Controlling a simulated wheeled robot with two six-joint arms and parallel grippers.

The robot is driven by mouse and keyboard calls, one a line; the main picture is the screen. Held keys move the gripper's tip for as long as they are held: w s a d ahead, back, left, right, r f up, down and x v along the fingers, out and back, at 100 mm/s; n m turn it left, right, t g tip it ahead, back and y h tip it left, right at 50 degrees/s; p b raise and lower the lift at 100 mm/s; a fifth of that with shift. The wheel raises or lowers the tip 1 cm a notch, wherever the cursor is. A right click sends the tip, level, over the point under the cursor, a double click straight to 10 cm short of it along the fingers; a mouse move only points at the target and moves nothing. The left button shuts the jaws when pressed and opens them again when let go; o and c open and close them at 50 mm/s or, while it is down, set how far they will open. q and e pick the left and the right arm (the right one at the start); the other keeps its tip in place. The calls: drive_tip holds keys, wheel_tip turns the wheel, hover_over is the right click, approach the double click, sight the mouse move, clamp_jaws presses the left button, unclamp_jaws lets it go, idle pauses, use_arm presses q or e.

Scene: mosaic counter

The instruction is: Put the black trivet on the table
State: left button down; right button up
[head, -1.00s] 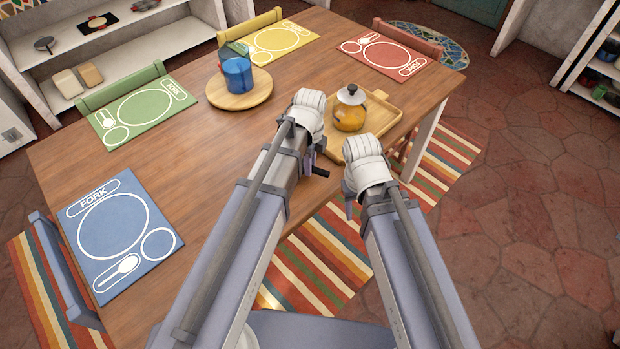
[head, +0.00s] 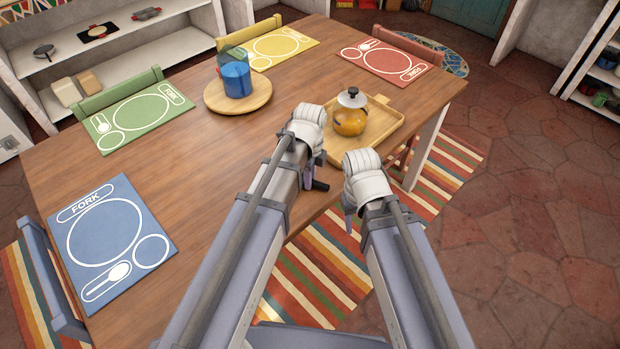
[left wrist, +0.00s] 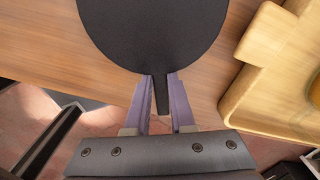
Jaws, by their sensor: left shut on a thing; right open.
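The black trivet (left wrist: 152,30) is a flat round disc with a short handle in the left wrist view. My left gripper (left wrist: 161,80) is shut on that handle, and the disc extends out ahead of the fingers over the wooden table (left wrist: 45,45). I cannot tell how high it is above the surface. In the head view my left gripper (head: 312,184) is at the table's near edge, left of the wooden tray; the arm hides most of the trivet there. My right gripper (head: 349,208) is open and empty, beyond the near edge above the striped rug.
A wooden tray (head: 385,137) with an orange glass teapot (head: 350,115) is close to my left gripper. Blue (head: 115,240), green, yellow and red placemats lie around the table. The table's middle is clear.

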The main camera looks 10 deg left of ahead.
use_arm(q)
drive_tip(key=c, duration=0.8)
unclamp_jaws()
drive_tip(key=shift+o, duration=0.2)
wheel_tip(320, 180, up, 12)
drive_tip(key=p, duration=1.3)
drive_tip(key=s+d+n+y, duration=0.1)
drive_tip(key=s+d+n, duration=0.1)
drive_tip(key=s+n, duration=1.1)
drive_tip(key=shift+r+n+b, duration=0.15)
drive_tip(key=shift+n+b, duration=0.15)
drive_tip(key=shift+n, duration=1.9)
drive_tip(key=shift+d, duration=0.1)
